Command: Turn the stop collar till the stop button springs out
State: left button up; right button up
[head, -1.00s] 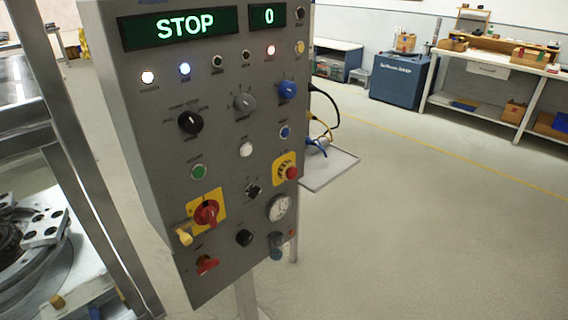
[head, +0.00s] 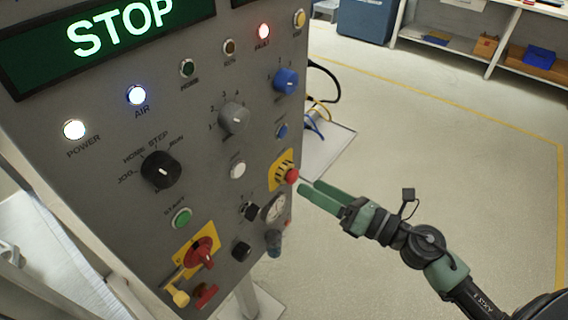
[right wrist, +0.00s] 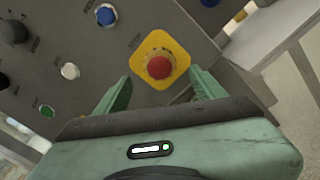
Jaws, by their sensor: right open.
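The red stop button (head: 292,175) sits on a yellow plate (head: 276,170) with dark marks, at the right side of the grey control panel (head: 215,150). In the right wrist view the red button (right wrist: 159,66) is centred on its yellow plate (right wrist: 146,45), ahead of and between my fingers. A separate collar is hard to make out around it. My right gripper (head: 316,191) is open and empty, its green fingertips close to the button on its right. In the right wrist view the open gripper (right wrist: 160,88) has one finger on each side, apart from the button. My left gripper is out of view.
A red rotary switch (head: 199,252) is lower left. The display (head: 110,35) reads STOP.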

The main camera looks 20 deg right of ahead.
aim_at(296, 178)
jog(key=shift+w+a+r+p, duration=0.35)
jog(key=shift+w+a+p, duration=0.25)
jog(key=shift+w+a, duration=0.25)
jog(key=x, duration=0.1)
jog(key=p+x, duration=0.1)
jog(key=x, duration=0.1)
jog(key=shift+w+f, duration=0.25)
jog(key=shift+w, duration=0.1)
jog(key=shift+w+a, duration=0.15)
jog(key=shift+a, duration=0.05)
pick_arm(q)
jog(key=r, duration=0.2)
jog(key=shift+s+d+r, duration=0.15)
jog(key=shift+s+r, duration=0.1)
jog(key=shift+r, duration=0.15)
pick_arm(e)
jog(key=shift+f, duration=0.1)
jog(key=c, duration=1.4)
